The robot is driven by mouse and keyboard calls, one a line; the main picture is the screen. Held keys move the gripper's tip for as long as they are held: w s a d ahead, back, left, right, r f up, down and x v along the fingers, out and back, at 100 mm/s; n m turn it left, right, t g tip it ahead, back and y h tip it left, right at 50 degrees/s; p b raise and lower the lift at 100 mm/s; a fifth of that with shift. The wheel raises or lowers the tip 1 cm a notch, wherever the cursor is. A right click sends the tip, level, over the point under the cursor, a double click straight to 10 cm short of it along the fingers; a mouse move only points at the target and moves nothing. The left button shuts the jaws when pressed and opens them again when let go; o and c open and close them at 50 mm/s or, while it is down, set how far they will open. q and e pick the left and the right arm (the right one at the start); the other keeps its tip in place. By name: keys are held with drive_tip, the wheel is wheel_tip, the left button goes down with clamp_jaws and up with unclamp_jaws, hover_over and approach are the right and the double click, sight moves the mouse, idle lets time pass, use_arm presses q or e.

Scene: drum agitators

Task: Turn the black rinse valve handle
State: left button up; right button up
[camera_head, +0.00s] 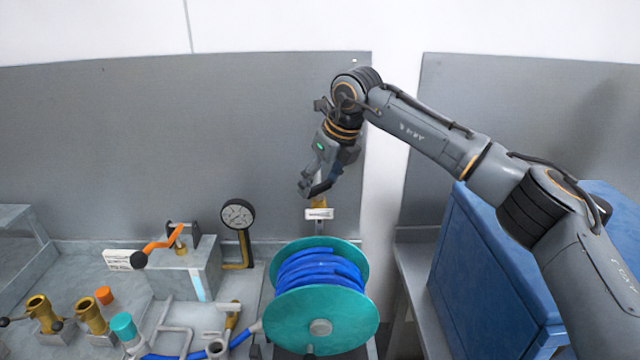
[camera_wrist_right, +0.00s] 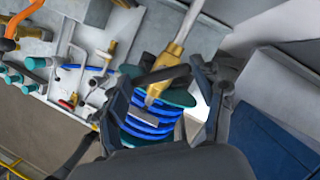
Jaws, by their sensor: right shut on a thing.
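The black rinse valve handle (camera_wrist_right: 162,76) shows in the right wrist view as a dark bar across a brass valve body (camera_wrist_right: 174,52) on a metal pipe. My right gripper (camera_wrist_right: 165,88) has one finger at each end of this bar and is shut on it. In the head view, my right gripper (camera_head: 318,188) points down at the brass valve (camera_head: 320,203), just above a white label (camera_head: 319,214). The gripper hides the handle there. My left gripper is not in view.
A teal reel (camera_head: 321,318) wound with blue hose (camera_head: 318,270) stands just below the valve. A pressure gauge (camera_head: 238,214) and an orange lever (camera_head: 160,243) are to the left. A large blue box (camera_head: 490,270) stands at the right, under my right arm.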

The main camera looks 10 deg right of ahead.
drive_tip(key=n+g+y+p, duration=0.1)
drive_tip(key=n, duration=0.2)
drive_tip(key=shift+d+n, duration=0.1)
drive_tip(key=shift+n, duration=0.3)
drive_tip(key=n+g+p, duration=0.1)
drive_tip(key=n+p, duration=0.1)
drive_tip(key=n, duration=0.1)
drive_tip(key=shift+w+y, duration=0.1)
drive_tip(key=shift+y, duration=0.3)
drive_tip(key=shift+n+g+p, duration=0.6)
drive_tip(key=shift+n+p, duration=0.4)
drive_tip(key=shift+n, duration=0.4)
drive_tip(key=shift+f, duration=0.1)
drive_tip(key=o, duration=1.2)
drive_tip(key=shift+w, duration=0.1)
drive_tip(key=shift+c, duration=0.2)
drive_tip(key=shift+d, duration=0.1)
drive_tip(key=shift+y, duration=0.3)
